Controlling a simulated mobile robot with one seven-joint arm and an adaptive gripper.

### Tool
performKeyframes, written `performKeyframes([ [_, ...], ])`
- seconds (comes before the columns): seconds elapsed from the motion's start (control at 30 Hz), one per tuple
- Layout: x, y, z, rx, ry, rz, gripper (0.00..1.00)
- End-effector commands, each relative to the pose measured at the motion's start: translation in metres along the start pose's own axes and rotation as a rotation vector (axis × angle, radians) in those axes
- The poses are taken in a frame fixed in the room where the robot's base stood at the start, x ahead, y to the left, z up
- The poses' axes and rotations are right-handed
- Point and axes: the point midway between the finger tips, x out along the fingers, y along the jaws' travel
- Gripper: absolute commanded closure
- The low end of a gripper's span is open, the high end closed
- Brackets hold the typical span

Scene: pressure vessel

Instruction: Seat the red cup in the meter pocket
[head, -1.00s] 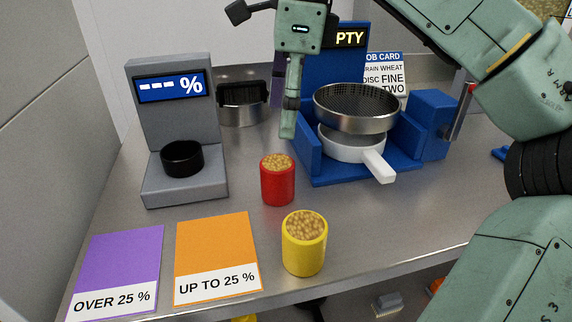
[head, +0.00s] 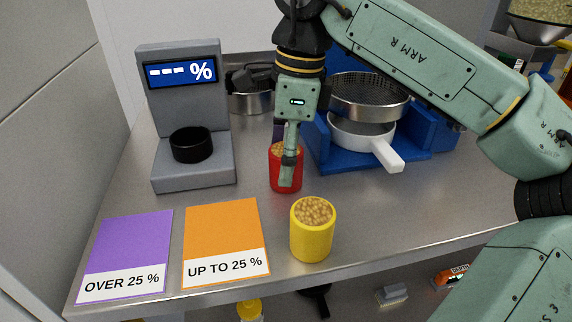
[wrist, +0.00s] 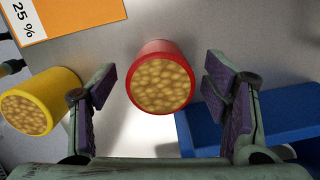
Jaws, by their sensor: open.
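The red cup (head: 286,176), full of tan grain, stands upright on the steel bench, partly hidden behind my gripper (head: 288,165). In the wrist view the red cup (wrist: 160,78) lies between and just beyond my open fingers (wrist: 168,100), with space on both sides. The grey meter (head: 187,120) stands at the left, its screen showing "--- %". Its pocket, a round black holder (head: 191,145), sits on the meter's base and nothing shows standing in it.
A yellow cup of grain (head: 312,230) stands in front of the red cup, close to my left finger in the wrist view. Purple (head: 128,245) and orange (head: 222,230) cards lie at front left. A blue stand (head: 345,155) with sieve and white pan is right.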

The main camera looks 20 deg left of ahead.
Motion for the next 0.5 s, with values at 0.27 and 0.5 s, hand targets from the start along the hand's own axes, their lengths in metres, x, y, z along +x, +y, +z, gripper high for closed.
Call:
performKeyframes([
  [0.27,-0.0003,0.0000,0.0000,0.000,0.001,0.000,0.45],
  [0.5,-0.0004,0.0000,0.0000,0.000,0.001,0.000,0.61],
])
